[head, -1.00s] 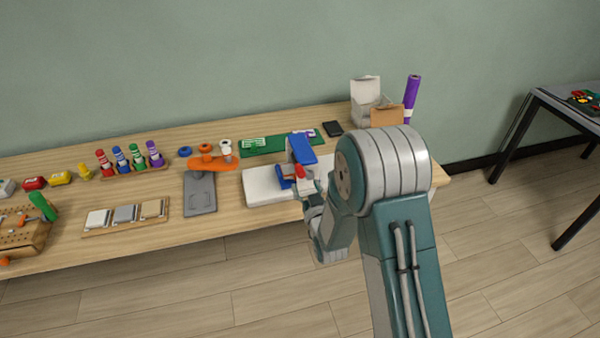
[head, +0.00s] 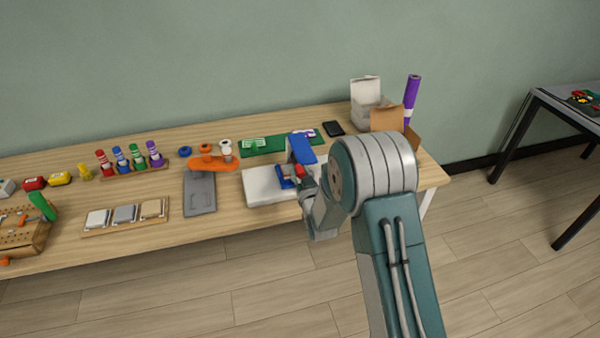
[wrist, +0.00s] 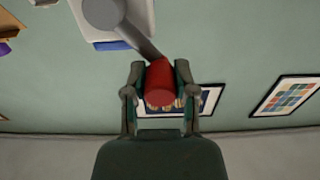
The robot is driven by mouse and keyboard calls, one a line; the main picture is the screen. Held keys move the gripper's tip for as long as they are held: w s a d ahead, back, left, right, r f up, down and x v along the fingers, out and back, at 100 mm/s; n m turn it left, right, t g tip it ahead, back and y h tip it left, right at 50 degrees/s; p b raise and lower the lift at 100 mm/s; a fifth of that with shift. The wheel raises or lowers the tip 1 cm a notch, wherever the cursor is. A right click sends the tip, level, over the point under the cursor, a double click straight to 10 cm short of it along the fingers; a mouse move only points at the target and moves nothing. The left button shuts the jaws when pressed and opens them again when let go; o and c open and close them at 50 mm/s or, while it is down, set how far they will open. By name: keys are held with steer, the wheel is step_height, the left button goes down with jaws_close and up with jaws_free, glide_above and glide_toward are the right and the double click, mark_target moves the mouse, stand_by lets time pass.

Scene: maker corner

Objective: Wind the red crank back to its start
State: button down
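The red crank handle (wrist: 160,84) sits between the two fingers of my gripper (wrist: 160,72) in the wrist view, with a finger against each side. A grey crank arm (wrist: 142,43) runs from the handle up to a round grey hub. In the head view the red handle (head: 308,171) shows small beside the blue stand (head: 300,148) on a white base plate (head: 262,187). My gripper (head: 308,188) is at the handle, partly hidden by my own arm.
Left of the base plate lie a grey plate (head: 200,193) and an orange part (head: 207,163). Behind are a green board (head: 262,147) and a black phone (head: 333,128). A white bag (head: 366,98) and purple roll (head: 411,95) stand at the back right.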

steer(key=shift+w+d+r+m, duration=0.1)
steer(key=shift+d+r+m, duration=0.1)
steer(key=shift+m, duration=0.2)
stand_by(0.5)
steer(key=d+m, duration=0.1)
steer(key=m, duration=0.1)
steer(key=d+m, duration=0.1)
steer(key=m, duration=0.1)
steer(key=w+d+r+m, duration=0.1)
steer(key=m, duration=0.1)
steer(key=shift+d, duration=0.15)
steer(key=m, duration=0.1)
steer(key=d+m, duration=0.1)
steer(key=m, duration=0.1)
steer(key=shift+w+d+f, duration=0.1)
steer(key=shift+w+d, duration=0.1)
steer(key=shift+d, duration=0.05)
steer(key=shift+w+d+f+m, duration=0.2)
steer(key=shift+d+f+m, duration=0.4)
steer(key=shift+m, duration=1)
steer(key=shift+w+d+f+m, duration=0.15)
steer(key=shift+d+f+m, duration=0.4)
steer(key=shift+m, duration=1.05)
steer(key=shift+w+d+f+m, duration=0.3)
steer(key=shift+d+m, duration=0.5)
steer(key=shift+m, duration=0.8)
steer(key=shift+s+f, duration=0.1)
